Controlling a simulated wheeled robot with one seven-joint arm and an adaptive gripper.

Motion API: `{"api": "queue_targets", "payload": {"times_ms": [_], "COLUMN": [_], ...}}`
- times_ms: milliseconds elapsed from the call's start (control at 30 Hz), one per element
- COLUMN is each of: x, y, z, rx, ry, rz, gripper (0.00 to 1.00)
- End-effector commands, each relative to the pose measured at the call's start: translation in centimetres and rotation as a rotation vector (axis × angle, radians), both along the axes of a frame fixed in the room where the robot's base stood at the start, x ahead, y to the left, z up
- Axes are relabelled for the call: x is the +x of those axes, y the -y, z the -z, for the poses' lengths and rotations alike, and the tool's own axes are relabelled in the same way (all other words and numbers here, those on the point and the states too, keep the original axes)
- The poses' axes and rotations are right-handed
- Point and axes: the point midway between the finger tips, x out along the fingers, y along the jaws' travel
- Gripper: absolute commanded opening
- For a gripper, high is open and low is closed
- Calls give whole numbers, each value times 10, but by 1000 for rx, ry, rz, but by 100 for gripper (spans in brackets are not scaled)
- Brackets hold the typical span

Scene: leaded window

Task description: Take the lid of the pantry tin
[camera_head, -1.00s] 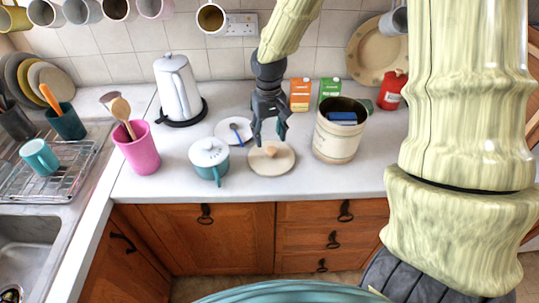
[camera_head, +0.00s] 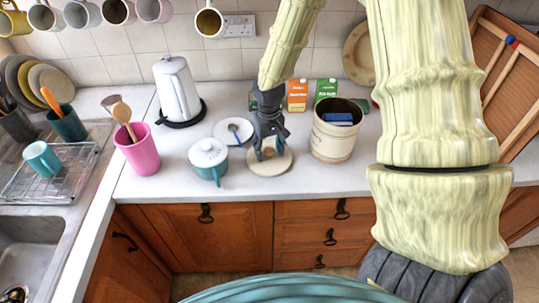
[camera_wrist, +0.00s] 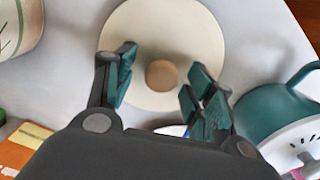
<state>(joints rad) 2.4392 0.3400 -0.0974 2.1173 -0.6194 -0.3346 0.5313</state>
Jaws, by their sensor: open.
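The lid (camera_head: 274,165) is a flat cream disc with a round tan knob, lying on the white counter between the teal pot and the pantry tin. In the wrist view the lid (camera_wrist: 200,35) shows with its knob (camera_wrist: 162,74) between my fingertips. My gripper (camera_head: 268,154) is open and low over the lid, its fingers (camera_wrist: 155,85) on either side of the knob. I cannot tell if they touch the lid. The pantry tin (camera_head: 333,143) is a cream cylinder, open at the top, with a blue item (camera_head: 340,119) inside, to the right of the lid.
A teal pot with a white lid (camera_head: 208,160) stands close on the left. A small plate (camera_head: 233,132) with a blue utensil lies behind. Orange (camera_head: 297,95) and green (camera_head: 326,90) cartons stand at the back. A white kettle (camera_head: 177,90) and pink holder (camera_head: 138,150) are further left.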

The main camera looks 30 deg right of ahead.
Motion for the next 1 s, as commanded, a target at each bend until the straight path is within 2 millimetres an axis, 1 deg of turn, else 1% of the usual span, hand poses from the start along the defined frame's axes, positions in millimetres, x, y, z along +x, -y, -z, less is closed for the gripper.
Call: {"api": "queue_targets", "payload": {"times_ms": [133, 333, 367, 400, 567, 600, 633, 1000], "x": [0, 0, 0, 0, 0, 0, 0, 0], "y": [0, 0, 0, 0, 0, 0, 0, 0], "z": [4, 4, 4, 4, 4, 4, 4, 2], "rx": [0, 0, 0, 0, 0, 0, 0, 0], "ry": [0, 0, 0, 0, 0, 0, 0, 1], "rz": [0, 0, 0, 0, 0, 0, 0, 0], "gripper": [54, 54, 50, 43, 14, 7, 4, 4]}}
